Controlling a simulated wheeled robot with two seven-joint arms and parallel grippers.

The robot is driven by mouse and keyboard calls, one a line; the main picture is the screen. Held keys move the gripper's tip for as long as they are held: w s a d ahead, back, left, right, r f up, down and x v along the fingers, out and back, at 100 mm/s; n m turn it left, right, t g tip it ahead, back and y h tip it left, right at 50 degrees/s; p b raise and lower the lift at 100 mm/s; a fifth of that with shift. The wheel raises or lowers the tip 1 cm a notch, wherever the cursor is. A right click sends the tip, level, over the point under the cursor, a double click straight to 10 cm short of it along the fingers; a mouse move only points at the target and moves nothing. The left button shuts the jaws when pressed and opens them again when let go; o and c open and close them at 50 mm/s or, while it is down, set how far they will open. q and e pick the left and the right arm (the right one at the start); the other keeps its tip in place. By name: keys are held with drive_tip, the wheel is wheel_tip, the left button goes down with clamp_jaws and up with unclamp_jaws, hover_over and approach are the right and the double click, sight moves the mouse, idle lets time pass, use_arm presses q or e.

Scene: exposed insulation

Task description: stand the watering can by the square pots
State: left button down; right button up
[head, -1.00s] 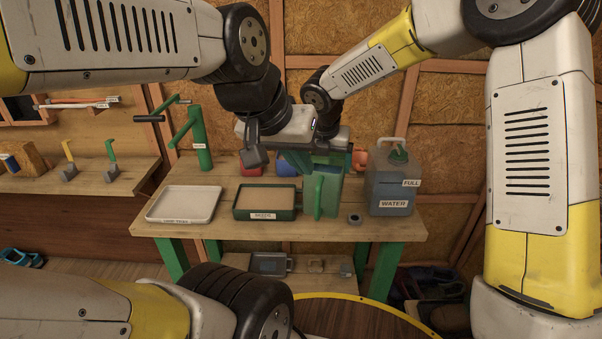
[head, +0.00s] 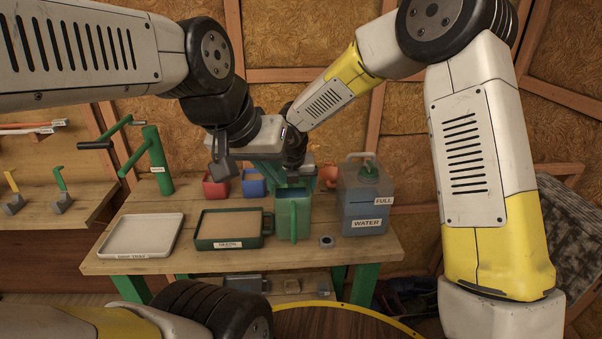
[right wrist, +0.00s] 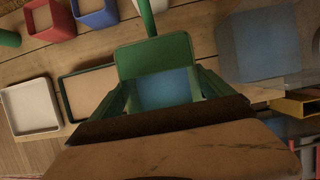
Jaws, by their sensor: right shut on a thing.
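The green watering can (head: 293,217) is upright at the middle of the bench, its handle toward me. I cannot tell if its base touches the wood. In the right wrist view its open top (right wrist: 160,88) shows blue inside. My right gripper (head: 291,178) is shut on the can from above, partly hidden.
A water jug (head: 362,205) stands right of the can, with a small grey ring (head: 326,241) near it. A green-rimmed tray of sand-coloured fill (head: 230,245) and a white drip tray (head: 140,255) lie to the left. A green post (head: 158,165) stands at the back left.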

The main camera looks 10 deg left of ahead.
sight(291, 196)
drive_tip(key=shift+f, duration=1.75)
drive_tip(key=o, duration=1.8)
drive_tip(key=shift+s+f, duration=0.1)
